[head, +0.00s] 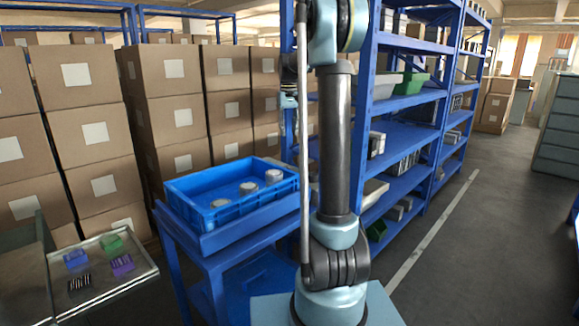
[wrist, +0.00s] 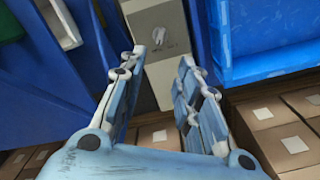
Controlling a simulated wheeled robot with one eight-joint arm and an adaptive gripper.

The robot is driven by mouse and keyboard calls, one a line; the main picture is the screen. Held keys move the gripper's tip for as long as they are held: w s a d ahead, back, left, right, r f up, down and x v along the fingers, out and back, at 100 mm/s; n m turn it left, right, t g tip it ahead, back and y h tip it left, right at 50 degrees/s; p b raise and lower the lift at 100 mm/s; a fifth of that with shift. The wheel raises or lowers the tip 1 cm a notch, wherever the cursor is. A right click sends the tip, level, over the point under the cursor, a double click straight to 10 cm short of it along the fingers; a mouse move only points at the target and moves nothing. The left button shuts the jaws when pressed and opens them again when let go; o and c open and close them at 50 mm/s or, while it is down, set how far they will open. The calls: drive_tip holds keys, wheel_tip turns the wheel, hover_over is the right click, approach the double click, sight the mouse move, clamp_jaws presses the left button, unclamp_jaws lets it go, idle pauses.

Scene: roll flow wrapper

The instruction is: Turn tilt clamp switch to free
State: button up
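In the wrist view my gripper (wrist: 162,58) is open, its two blue-grey fingers spread apart with nothing between the tips. Beyond the tips is a light grey panel or box (wrist: 165,78). It carries a small whitish handle-like part (wrist: 159,35) with small dark marks beside it. This may be the tilt clamp switch, but its label and setting are too small to read. The fingers appear apart from it. In the head view my arm rises out of the top of the picture, so my gripper and the switch are not seen there.
A blue crate (head: 218,217) with several round pieces stands on a blue table (head: 199,257). Stacked cardboard boxes (head: 88,100) fill the left, a tray (head: 135,277) with small items lies lower left. Blue shelving (head: 409,103) stands right of my arm; the aisle floor (head: 490,240) is clear.

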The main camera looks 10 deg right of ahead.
sight(289, 166)
wheel_tip(289, 166, down, 16)
drive_tip(key=shift+r, duration=0.1)
idle(0.5)
clamp_jaws()
